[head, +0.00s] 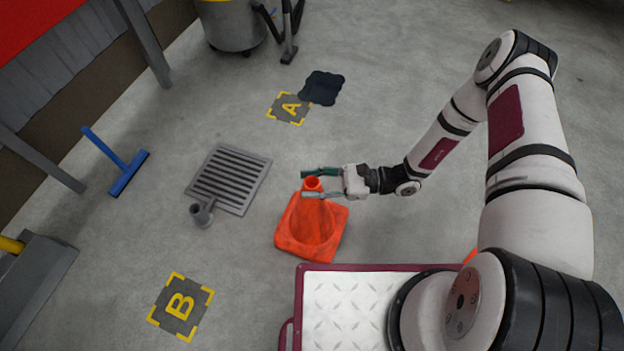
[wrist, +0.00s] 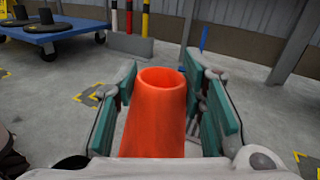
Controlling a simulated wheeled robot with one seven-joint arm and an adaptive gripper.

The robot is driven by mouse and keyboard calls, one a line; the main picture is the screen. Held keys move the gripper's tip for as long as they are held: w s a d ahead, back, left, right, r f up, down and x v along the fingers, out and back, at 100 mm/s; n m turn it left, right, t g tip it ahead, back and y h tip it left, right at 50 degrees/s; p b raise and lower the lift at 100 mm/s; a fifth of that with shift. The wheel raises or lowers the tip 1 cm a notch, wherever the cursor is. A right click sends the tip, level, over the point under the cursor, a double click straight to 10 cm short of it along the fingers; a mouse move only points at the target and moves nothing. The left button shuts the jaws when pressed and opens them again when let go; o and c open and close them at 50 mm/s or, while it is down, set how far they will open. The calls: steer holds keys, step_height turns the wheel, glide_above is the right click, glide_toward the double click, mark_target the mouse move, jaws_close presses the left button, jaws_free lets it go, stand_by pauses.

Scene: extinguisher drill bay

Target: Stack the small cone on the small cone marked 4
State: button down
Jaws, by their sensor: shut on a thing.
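An orange cone (head: 312,235) with a square base is at the middle of the head view, between the floor drain and my base. My gripper (head: 311,183) is shut around the cone's top, one finger on each side. The wrist view shows the cone's round open top (wrist: 162,78) between the green finger pads of my gripper (wrist: 165,100). No number shows on the cone's visible side. I cannot tell whether its base touches the floor. A small orange piece (head: 470,255) shows behind my arm at the lower right; most of it is hidden.
A floor drain (head: 230,178) with a grey pipe end (head: 202,212) lies left of the cone. A blue trolley (wrist: 55,35) is at the wrist view's left.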

steer(key=shift+f, duration=0.75)
steer(key=c, duration=0.9)
jaws_free()
steer(key=shift+c, duration=0.2)
steer(key=shift+f, duration=0.1)
steer(key=shift+d, duration=0.15)
steer(key=d, duration=1.1)
steer(key=shift+w+d, duration=0.35)
steer(key=shift+w, duration=0.05)
